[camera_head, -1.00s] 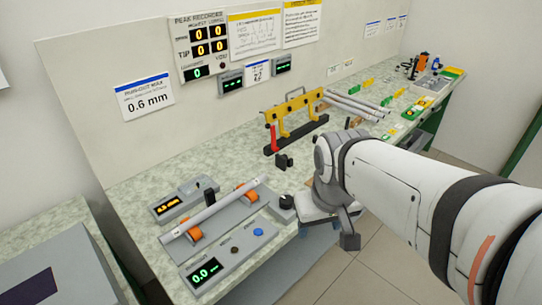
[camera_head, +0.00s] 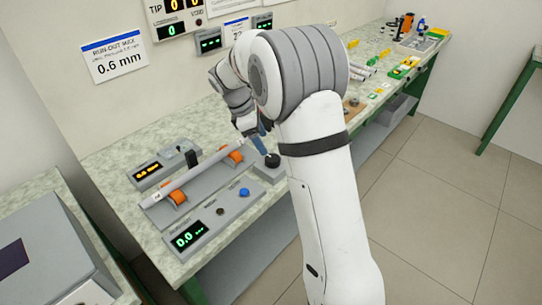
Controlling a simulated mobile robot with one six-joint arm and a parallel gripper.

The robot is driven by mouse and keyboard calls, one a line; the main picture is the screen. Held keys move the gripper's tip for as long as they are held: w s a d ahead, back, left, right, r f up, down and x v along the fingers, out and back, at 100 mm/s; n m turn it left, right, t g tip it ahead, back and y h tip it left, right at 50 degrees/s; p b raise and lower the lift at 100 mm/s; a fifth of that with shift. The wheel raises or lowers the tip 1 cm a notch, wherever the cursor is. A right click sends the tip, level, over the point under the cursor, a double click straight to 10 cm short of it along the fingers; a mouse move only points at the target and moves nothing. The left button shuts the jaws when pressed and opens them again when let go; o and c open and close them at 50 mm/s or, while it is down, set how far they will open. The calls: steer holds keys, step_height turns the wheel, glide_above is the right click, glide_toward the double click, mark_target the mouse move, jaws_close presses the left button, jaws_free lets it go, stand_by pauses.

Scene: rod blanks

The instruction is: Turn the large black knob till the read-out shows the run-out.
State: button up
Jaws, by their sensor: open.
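The large black knob (camera_head: 272,160) sits on a grey block at the right end of the roller stand. A pale grey rod (camera_head: 193,180) lies across orange rollers. The green read-out (camera_head: 187,239) at the front left of the grey panel shows 0.0. My gripper (camera_head: 263,144) points down just above and behind the knob, with blue finger parts close to it. It is open, with nothing visible between the fingers. My arm hides part of the bench behind, and whether the fingers touch the knob cannot be told.
A blue button (camera_head: 244,192) and a small dark button (camera_head: 220,211) sit on the front panel. An amber display unit (camera_head: 150,170) stands behind the rod. A wall sign (camera_head: 114,57) reads run-out max 0.6 mm. Trays and small parts lie along the far bench.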

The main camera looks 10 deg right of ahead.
mark_target(272, 158)
steer(key=x, duration=0.7)
steer(key=shift+d+f, duration=0.1)
steer(key=shift+f, duration=0.15)
steer(key=c, duration=1)
